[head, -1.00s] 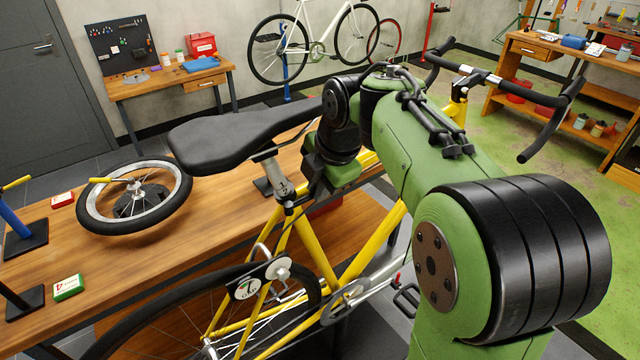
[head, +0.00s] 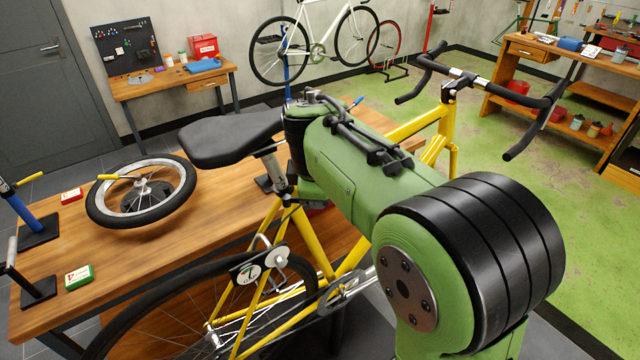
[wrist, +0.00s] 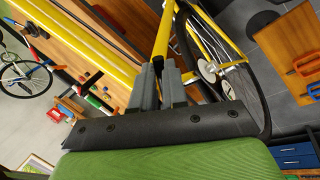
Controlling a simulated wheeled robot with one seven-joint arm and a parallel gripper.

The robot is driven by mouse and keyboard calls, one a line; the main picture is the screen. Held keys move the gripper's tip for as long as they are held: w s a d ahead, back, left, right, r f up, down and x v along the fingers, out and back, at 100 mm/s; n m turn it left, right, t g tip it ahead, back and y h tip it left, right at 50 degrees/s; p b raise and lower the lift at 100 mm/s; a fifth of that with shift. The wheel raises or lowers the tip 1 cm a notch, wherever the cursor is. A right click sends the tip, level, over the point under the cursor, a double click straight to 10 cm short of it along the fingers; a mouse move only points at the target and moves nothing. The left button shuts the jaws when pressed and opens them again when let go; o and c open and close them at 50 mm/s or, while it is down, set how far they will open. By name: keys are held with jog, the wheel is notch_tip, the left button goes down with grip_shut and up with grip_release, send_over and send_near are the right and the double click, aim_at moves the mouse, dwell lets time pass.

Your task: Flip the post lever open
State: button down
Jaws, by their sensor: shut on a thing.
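The yellow bicycle frame (head: 312,240) stands in front of the bench, with the black saddle (head: 228,138) above it. The silver seat post (head: 273,168) runs down from the saddle into a dark collar (head: 286,198) at the frame's top. In the wrist view, my gripper (wrist: 164,66) points at a yellow frame tube (wrist: 164,35), its two grey fingers nearly together. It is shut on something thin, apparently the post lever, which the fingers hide. My arm hides the gripper in the head view.
The wooden bench (head: 200,240) holds a loose wheel (head: 178,205), a green-and-white box (head: 78,277) and a red box (head: 71,196). The handlebar (head: 530,96) stands to the right of my arm. Green floor (head: 590,220) is open at the right.

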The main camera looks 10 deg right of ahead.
jog(key=shift+s+a+r+m+g+h+p, duration=0.1)
jog(key=shift+s+a+m+g+h+p, duration=0.35)
jog(key=shift+m+p, duration=0.95)
jog(key=shift+s+a+f+m+g+h+p, duration=0.15)
jog(key=shift+s+a+m+h+p, duration=0.35)
jog(key=shift+a+m+p, duration=0.8)
jog(key=shift+s+a+r+m+g+h+p, duration=0.15)
jog(key=shift+s+m+g+h+p, duration=0.35)
jog(key=shift+m+p, duration=0.95)
jog(key=shift+m+b, duration=0.35)
jog(key=shift+b, duration=0.05)
jog(key=c, duration=1.1)
grip_release()
jog(key=shift+s, duration=0.1)
jog(key=shift+c, duration=0.2)
jog(key=s+a+r, duration=0.1)
jog(key=s+a, duration=0.4)
jog(key=a, duration=0.6)
jog(key=shift+s, duration=0.3)
